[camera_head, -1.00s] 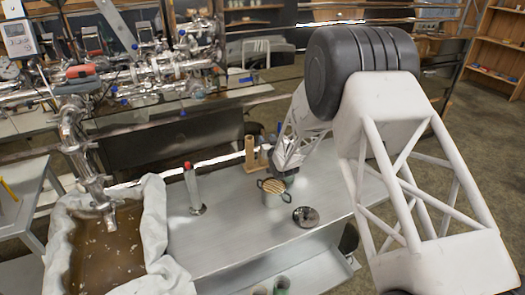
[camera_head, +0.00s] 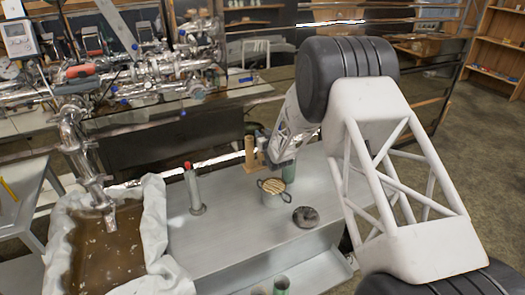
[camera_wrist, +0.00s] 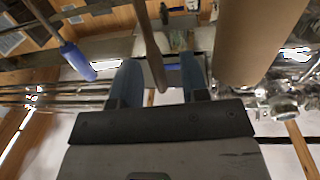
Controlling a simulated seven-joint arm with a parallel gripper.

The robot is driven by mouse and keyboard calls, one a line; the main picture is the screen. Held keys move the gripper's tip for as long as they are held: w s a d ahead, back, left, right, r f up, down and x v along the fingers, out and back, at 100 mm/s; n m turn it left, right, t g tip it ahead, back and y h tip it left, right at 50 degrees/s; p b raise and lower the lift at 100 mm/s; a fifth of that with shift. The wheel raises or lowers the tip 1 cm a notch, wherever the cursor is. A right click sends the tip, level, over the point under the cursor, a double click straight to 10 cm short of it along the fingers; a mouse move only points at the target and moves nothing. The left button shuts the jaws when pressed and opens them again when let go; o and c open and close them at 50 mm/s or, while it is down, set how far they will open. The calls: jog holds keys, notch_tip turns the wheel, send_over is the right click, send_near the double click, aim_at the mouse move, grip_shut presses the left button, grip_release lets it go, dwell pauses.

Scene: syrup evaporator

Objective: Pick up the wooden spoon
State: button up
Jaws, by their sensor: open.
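A thin brown stick, apparently the handle of the wooden spoon (camera_wrist: 151,45), runs down between my fingers in the wrist view. Its lower end shows close to the palm. I cannot see the spoon's bowl or tell whether either finger touches the handle. My gripper (camera_wrist: 160,75) is open, with one blue-grey finger on each side of the stick. In the head view my forearm reaches down behind the pot (camera_head: 272,198), and the fingers and spoon cannot be made out there.
A thick tan cylinder (camera_wrist: 258,40) stands close to my right finger in the wrist view, and a blue-handled tool (camera_wrist: 76,58) lies left. On the metal bench (camera_head: 235,235) are a red-topped metal cylinder (camera_head: 193,190) and a dark round object (camera_head: 305,217). A cloth-lined pan (camera_head: 105,255) holds brown liquid.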

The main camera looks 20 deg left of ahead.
jog(key=shift+w+a, duration=0.2)
jog(key=shift+w, duration=0.05)
dwell(0.4)
grip_shut()
